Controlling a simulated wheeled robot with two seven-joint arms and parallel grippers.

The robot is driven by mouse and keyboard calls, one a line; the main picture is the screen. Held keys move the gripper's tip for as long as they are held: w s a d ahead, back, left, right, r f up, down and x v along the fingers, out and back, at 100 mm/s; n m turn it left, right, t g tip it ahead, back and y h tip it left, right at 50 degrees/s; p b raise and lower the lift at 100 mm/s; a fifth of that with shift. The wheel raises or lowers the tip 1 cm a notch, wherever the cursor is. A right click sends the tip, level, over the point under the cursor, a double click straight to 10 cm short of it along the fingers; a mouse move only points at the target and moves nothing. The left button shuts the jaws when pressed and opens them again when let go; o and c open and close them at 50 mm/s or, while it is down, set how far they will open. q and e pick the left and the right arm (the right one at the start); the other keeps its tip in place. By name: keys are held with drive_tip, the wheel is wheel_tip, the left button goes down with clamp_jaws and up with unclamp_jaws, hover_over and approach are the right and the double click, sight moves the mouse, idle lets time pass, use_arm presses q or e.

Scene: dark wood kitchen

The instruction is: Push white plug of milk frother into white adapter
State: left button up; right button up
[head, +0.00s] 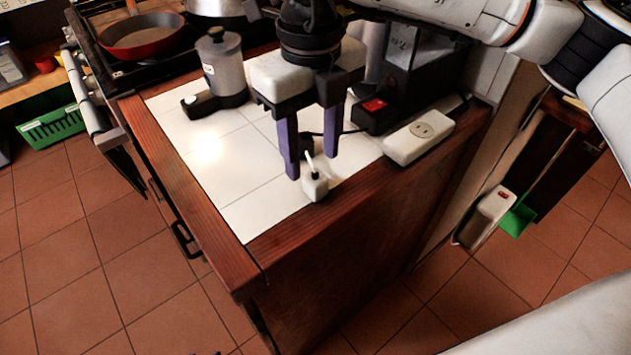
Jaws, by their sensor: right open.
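The small white plug (316,187) is on the white tiled counter near its wooden front edge, with a pale stub pointing up from it. My right gripper (311,166) is open, with its two purple fingers pointing down just behind or over the plug. I cannot tell whether they touch it. The white adapter (418,139), a block with a socket in its top face, lies to the right on the counter's wooden edge, apart from the plug. A grey jug on a black base (222,72), likely the milk frother, stands at the back left. My left gripper is not in view.
A dark machine with a red switch (374,105) stands behind the adapter, close to my right gripper. A red pan (142,37) sits on the stove at the far left. The tiles (222,160) left of the plug are clear.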

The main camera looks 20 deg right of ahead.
sight(315, 177)
drive_tip(key=f, duration=0.2)
drive_tip(key=s+f, duration=0.1)
drive_tip(key=f, duration=0.1)
drive_tip(key=shift+d+f, duration=0.15)
drive_tip(key=shift+w+f, duration=0.1)
drive_tip(key=shift+f, duration=0.3)
drive_tip(key=c, duration=1.1)
wheel_tip(315, 177, up, 10)
drive_tip(key=shift+r, duration=0.1)
